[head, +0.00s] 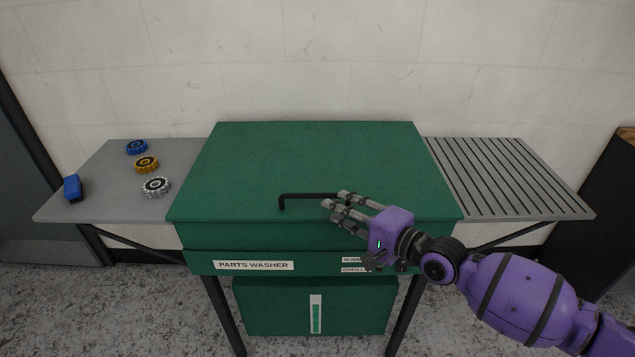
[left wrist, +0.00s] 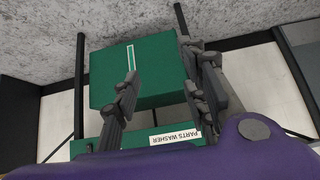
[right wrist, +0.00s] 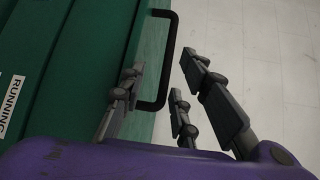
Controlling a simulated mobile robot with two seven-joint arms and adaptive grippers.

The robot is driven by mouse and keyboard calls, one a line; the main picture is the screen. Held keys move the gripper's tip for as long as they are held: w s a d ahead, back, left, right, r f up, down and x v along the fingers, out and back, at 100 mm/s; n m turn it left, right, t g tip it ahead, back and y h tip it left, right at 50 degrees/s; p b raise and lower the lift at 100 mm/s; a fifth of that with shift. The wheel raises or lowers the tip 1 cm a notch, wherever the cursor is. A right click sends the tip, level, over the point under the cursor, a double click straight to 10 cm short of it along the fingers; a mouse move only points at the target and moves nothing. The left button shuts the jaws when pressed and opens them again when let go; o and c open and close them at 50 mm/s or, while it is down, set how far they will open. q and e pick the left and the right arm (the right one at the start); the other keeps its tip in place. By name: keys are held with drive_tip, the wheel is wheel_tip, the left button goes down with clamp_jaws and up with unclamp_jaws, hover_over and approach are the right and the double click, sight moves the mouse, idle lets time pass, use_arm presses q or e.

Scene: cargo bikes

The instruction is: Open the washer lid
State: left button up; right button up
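The green washer lid (head: 310,160) lies flat and closed on the parts washer (head: 210,262). A black bar handle (head: 300,196) stands near the lid's front edge; it also shows in the right wrist view (right wrist: 174,50). My right gripper (head: 335,202) is open at the handle's right end. In the right wrist view its fingers (right wrist: 160,85) are spread to either side of the bar, and I cannot tell whether they touch it. My left gripper (left wrist: 160,75) is open and empty in front of the washer, with the tank below in view; it is outside the head view.
A grey side shelf (head: 100,205) on the left holds a blue brush (head: 73,188) and blue (head: 136,147), yellow (head: 147,164) and silver (head: 156,187) gear-like parts. A slatted rack (head: 510,175) on the right is empty. A pale wall (head: 320,60) stands behind.

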sight(321, 197)
drive_tip(key=shift+w+a+r, duration=0.2)
drive_tip(key=shift+w+r, duration=0.15)
drive_tip(key=shift+r, duration=0.2)
drive_tip(key=x, duration=0.6)
drive_tip(key=shift+w+a, duration=0.3)
drive_tip(key=shift+a, duration=0.05)
drive_tip(key=shift+c, duration=0.4)
clamp_jaws()
use_arm(q)
drive_tip(key=shift+s+d, duration=0.1)
drive_tip(key=shift+s, duration=0.15)
drive_tip(key=shift+s+f, duration=0.1)
